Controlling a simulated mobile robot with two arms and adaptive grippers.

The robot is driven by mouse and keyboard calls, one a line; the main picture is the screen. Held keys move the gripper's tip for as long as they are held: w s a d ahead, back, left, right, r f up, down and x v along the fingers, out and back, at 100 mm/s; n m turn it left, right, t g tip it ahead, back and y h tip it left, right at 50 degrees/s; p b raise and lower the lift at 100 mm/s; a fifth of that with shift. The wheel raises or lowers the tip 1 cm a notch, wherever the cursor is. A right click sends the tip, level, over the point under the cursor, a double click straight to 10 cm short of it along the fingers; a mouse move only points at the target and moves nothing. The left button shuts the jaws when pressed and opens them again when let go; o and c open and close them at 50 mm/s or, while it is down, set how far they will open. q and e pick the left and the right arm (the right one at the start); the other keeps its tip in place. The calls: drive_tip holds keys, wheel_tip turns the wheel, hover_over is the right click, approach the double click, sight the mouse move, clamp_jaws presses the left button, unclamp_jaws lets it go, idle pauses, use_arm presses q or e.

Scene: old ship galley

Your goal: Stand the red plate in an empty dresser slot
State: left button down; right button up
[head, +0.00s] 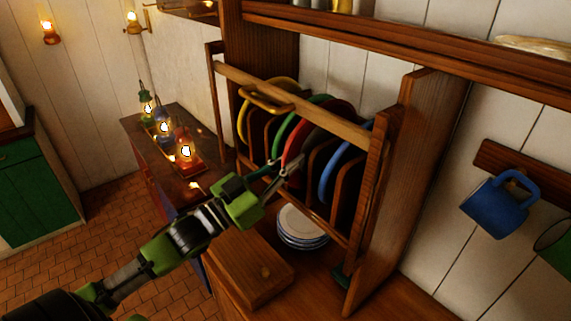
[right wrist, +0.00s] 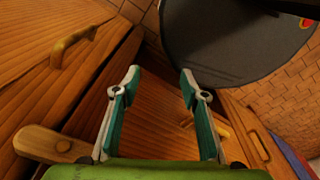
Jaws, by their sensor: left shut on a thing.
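The dresser rack (head: 343,128) stands against the wall in the head view, with wooden dividers and a front rail. The red plate (head: 296,146) stands on edge among the dividers, between the green plate (head: 281,140) and the blue plate (head: 328,176). My left gripper (head: 292,168) reaches in under the front rail and is shut on the red plate's near edge. The plate's lower part is partly hidden by the gripper and dividers. My right gripper (right wrist: 160,78) is open and empty in the right wrist view, above wooden surfaces.
A yellow plate (head: 241,122) stands at the rack's left end. Stacked white plates (head: 302,222) and a wooden box (head: 249,270) sit below the rack. Lit lamps (head: 186,152) stand on the counter at left. A blue mug (head: 494,207) hangs at right.

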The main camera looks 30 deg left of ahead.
use_arm(q)
drive_tip(key=shift+f+x, duration=0.2)
drive_tip(key=shift+x, duration=1.15)
drive_tip(key=shift+w+f, duration=0.1)
drive_tip(key=shift+f, duration=0.15)
drive_tip(key=shift+w+f+b, duration=0.1)
drive_tip(key=shift+f+b, duration=0.25)
drive_tip(key=shift+b, duration=0.15)
drive_tip(key=shift+f, duration=0.1)
drive_tip(key=c, duration=2.1)
unclamp_jaws()
drive_tip(key=shift+o, duration=0.4)
drive_tip(key=shift+f, duration=0.2)
drive_tip(key=shift+f, duration=0.1)
drive_tip(key=shift+s+a+f, duration=0.1)
drive_tip(key=shift+s+f, duration=0.05)
drive_tip(key=shift+s, duration=0.15)
